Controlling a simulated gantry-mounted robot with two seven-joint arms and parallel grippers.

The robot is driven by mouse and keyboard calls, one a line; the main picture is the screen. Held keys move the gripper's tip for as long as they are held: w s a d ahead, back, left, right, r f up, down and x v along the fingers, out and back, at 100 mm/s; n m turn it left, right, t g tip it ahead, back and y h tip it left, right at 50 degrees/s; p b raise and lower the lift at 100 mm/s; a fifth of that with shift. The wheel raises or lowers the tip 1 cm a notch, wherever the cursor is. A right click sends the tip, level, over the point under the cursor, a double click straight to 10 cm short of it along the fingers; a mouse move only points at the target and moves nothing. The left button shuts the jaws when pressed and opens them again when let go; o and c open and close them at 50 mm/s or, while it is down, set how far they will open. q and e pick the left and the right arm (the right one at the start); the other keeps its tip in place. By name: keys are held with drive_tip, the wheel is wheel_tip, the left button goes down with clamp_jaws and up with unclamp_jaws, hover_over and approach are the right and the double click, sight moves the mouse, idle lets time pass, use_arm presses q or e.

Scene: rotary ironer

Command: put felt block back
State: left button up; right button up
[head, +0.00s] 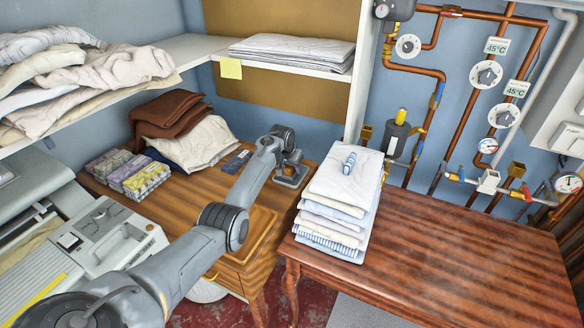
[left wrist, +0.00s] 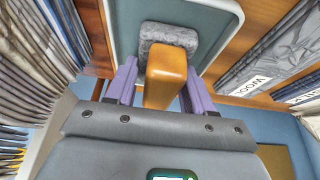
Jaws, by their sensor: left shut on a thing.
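The felt block shows in the left wrist view as an orange-brown wooden grip (left wrist: 166,76) on a grey felt pad (left wrist: 168,36). My left gripper (left wrist: 162,88) is shut on it, with a purple finger on each side of the grip. A shallow grey-green tray (left wrist: 228,12) lies behind the pad; I cannot tell whether the pad touches it. In the head view my left gripper (head: 291,160) points down over the tray (head: 292,179) at the wooden table's back right, and hides the block. My right gripper is not in view.
A tall stack of folded linen (head: 337,215) stands close to the right, with a small blue-striped roll (head: 349,162) on top. Folded brown cloths (head: 170,114) and bundled cloths (head: 127,172) lie to the left. The right table (head: 450,260) is clear at its front.

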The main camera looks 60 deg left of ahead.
use_arm(q)
drive_tip(key=shift+f, duration=0.1)
drive_tip(key=o, duration=0.9)
drive_tip(key=shift+o, duration=0.2)
drive_tip(key=shift+r, duration=0.45)
drive_tip(key=p+v, duration=0.1)
drive_tip(key=v, duration=0.9)
drive_tip(key=shift+d+p, duration=0.1)
drive_tip(key=shift+p, duration=0.3)
drive_tip(key=shift+s+d+r, duration=0.15)
drive_tip(key=shift+s+r, duration=0.1)
drive_tip(key=shift+r, duration=0.35)
